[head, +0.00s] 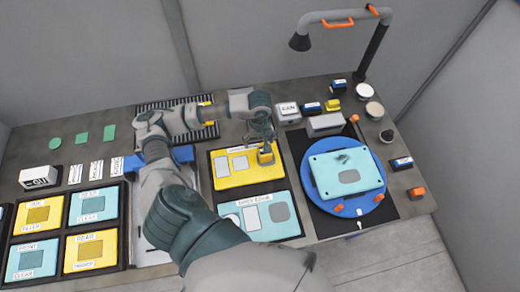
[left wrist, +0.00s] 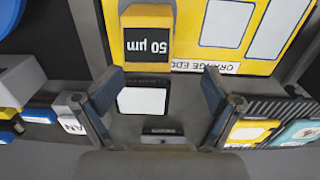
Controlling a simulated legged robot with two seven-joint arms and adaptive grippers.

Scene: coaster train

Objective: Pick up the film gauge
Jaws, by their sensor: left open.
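The film gauge is most likely the small yellow block with a black face marked "50 µm" (left wrist: 147,45). In the head view this block (head: 266,155) is at the right side of the yellow panel (head: 220,180), partly hidden by my gripper. My left gripper (head: 262,132) is over the top right part of that panel, close to the block. In the left wrist view its two fingers (left wrist: 160,88) are spread wide, with nothing gripped. The block is ahead of the fingertips, left of their middle line. My right gripper is not in view.
A blue turntable (head: 322,199) bearing a light blue plate (head: 347,173) stands to the right, with orange clips around it. A lamp arm (head: 372,50) rises behind. A grey block (head: 325,125) is near the gripper. Several yellow and blue panels fill the left.

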